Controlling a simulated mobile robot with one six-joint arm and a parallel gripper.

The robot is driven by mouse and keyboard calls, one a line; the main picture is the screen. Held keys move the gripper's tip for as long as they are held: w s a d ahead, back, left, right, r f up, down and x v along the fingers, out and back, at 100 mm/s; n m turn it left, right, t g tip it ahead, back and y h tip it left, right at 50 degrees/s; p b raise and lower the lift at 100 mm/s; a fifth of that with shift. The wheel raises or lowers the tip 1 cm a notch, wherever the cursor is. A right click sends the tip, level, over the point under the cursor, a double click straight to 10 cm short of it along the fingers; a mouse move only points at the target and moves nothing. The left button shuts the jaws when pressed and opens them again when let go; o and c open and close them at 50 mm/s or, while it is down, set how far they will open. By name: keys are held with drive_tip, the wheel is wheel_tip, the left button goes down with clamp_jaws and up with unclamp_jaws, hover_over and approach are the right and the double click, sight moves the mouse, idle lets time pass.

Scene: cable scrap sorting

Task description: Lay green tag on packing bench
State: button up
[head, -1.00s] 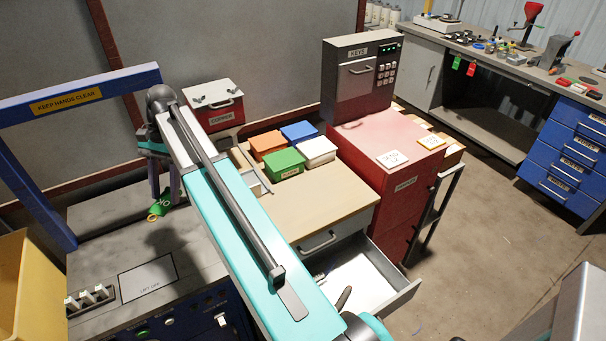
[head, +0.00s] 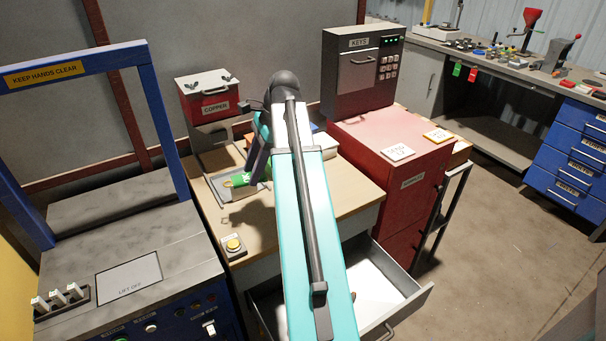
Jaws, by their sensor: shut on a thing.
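My gripper (head: 253,175) is shut on a green tag (head: 239,180) with white lettering and a yellowish ring. It holds the tag over the grey tray (head: 213,180) on the left part of the wood-topped bench (head: 350,193). I cannot tell whether the tag touches the tray. My arm crosses the bench and hides part of its top. Another green tag (head: 457,69) hangs from the front edge of the far workbench (head: 490,60), beside a red one.
The bench's drawer (head: 410,299) stands open at the front. A red cabinet (head: 390,180) stands on the right, and the blue-framed machine (head: 130,252) on the left. My arm mostly hides the coloured boxes.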

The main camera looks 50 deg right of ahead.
drive_tip(key=s+d+f+m+t+h+b, duration=0.1)
drive_tip(key=s+d+m+b, duration=0.4)
drive_tip(key=s, duration=0.6)
drive_tip(key=s+d+f+m+t+h+b, duration=0.1)
drive_tip(key=s+d+f+m+h+b, duration=0.1)
drive_tip(key=s+d+f+m+b, duration=0.4)
drive_tip(key=s+d+b, duration=0.2)
drive_tip(key=s+d, duration=0.2)
drive_tip(key=s, duration=0.1)
drive_tip(key=shift+m+t+h, duration=0.3)
drive_tip(key=shift+t+h, duration=0.1)
drive_tip(key=shift+d+r+p, duration=0.25)
drive_tip(key=shift+d+p, duration=0.1)
drive_tip(key=shift+p, duration=1.05)
drive_tip(key=w+d+p, duration=0.1)
drive_tip(key=p, duration=0.7)
drive_tip(key=shift+d, duration=0.25)
drive_tip(key=p, duration=0.5)
drive_tip(key=shift+w+d+f+p, duration=0.1)
drive_tip(key=shift+d+p, duration=0.1)
drive_tip(key=shift+p, duration=0.15)
drive_tip(key=p, duration=0.5)
drive_tip(key=shift+f, duration=0.1)
